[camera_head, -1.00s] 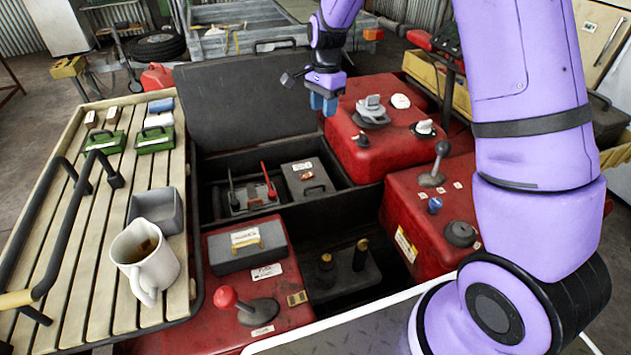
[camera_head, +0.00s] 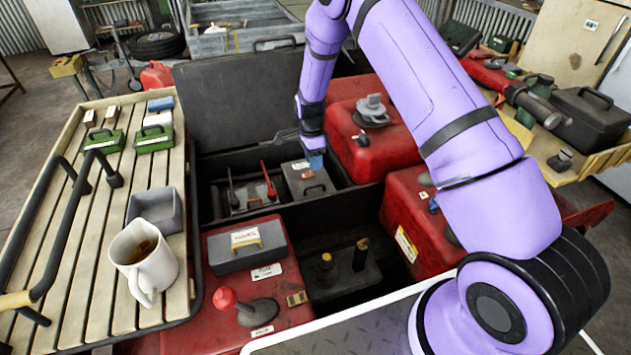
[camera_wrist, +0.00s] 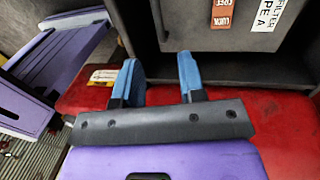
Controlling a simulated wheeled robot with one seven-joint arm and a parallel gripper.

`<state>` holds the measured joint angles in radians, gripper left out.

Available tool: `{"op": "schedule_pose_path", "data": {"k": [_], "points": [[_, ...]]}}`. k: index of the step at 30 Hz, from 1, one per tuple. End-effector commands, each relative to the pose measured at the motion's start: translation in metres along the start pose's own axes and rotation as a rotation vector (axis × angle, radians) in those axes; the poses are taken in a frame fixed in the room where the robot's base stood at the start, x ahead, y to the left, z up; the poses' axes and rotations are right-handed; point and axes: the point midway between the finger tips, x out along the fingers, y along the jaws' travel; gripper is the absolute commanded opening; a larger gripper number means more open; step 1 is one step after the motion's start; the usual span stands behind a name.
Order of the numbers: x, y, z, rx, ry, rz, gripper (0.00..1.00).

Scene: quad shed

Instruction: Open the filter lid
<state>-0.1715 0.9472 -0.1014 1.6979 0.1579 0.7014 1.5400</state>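The filter box is a grey box (camera_head: 296,183) in the dark bay, with a dark handle on its front. My gripper (camera_head: 315,162) is close over the box's right side in the head view. In the wrist view my gripper (camera_wrist: 160,75) has its blue fingers apart with nothing between them. The fingertips point toward the box; contact cannot be told.
A raised black cover (camera_head: 235,95) stands behind the bay. Red housings (camera_head: 350,140) flank it on the right. A battery-like unit with red and dark levers (camera_head: 250,195) sits left of the box. A slatted bench (camera_head: 90,250) holds a mug (camera_head: 145,262).

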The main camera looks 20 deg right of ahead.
Motion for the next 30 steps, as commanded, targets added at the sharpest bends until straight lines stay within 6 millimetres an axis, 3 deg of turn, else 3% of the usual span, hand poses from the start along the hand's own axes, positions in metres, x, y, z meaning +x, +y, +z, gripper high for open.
{"op": "schedule_pose_path", "data": {"k": [6, 12, 18, 26, 30], "points": [[0.041, 0.001, -0.001, 0.001, 0.000, 0.003, 0.37], [0.067, 0.000, -0.001, -0.001, 0.000, 0.001, 0.37], [0.079, 0.000, -0.001, -0.001, 0.000, 0.001, 0.37], [0.080, 0.000, 0.000, -0.001, 0.000, 0.000, 0.37], [0.079, 0.000, 0.000, -0.001, 0.000, 0.000, 0.09]]}}
